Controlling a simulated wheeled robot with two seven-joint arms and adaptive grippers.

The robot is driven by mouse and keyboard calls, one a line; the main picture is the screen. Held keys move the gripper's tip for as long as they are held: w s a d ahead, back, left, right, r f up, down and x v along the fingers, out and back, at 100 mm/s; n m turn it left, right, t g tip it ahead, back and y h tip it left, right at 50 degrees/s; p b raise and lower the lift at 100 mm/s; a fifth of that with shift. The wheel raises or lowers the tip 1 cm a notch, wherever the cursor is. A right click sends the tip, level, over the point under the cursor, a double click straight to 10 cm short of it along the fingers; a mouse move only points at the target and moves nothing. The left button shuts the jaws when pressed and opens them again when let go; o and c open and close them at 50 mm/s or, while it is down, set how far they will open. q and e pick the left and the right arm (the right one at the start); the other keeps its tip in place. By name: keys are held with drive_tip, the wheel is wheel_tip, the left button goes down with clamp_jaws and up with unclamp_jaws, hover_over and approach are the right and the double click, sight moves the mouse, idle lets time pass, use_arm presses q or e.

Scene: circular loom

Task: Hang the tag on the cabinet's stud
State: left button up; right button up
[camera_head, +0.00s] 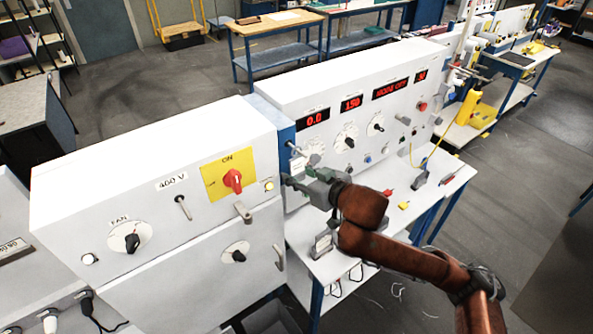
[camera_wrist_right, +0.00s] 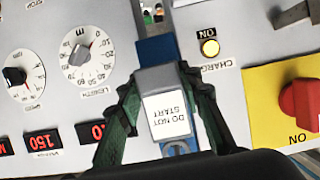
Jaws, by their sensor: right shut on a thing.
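My right gripper (camera_head: 306,187) is in front of the gap between two white cabinets, right of the yellow ON plate. In the right wrist view, its green fingers (camera_wrist_right: 166,88) are closed around a grey tag with a white label (camera_wrist_right: 168,116) reading DO NOT START, upside down in that view. The tag is hard to make out in the head view. The left cabinet (camera_head: 140,160) has a short thin peg (camera_head: 183,207) under its 400 V label; I cannot tell whether this is the stud. My left gripper is not in view.
The left cabinet bears a red switch (camera_head: 233,181), a FAN knob (camera_head: 130,238) and protruding handles (camera_head: 243,212). The right cabinet (camera_head: 300,90) has red displays and dials. A white bench (camera_head: 375,240) with small tools lies beneath my right arm.

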drive_tip(key=shift+s+d+r, duration=0.1)
drive_tip(key=shift+s+d+r+p, duration=0.15)
drive_tip(key=shift+s+d+p, duration=0.15)
drive_tip(key=shift+p, duration=0.2)
drive_tip(key=shift+s, duration=0.1)
drive_tip(key=shift+s+d, duration=0.15)
drive_tip(key=shift+s, duration=0.05)
drive_tip(key=p+v, duration=0.2)
drive_tip(key=v, duration=0.1)
drive_tip(key=shift+s+d+f, duration=0.25)
drive_tip(key=shift+s, duration=0.1)
drive_tip(key=shift+s+d, duration=0.2)
drive_tip(key=shift+s, duration=0.1)
drive_tip(key=shift+f, duration=0.1)
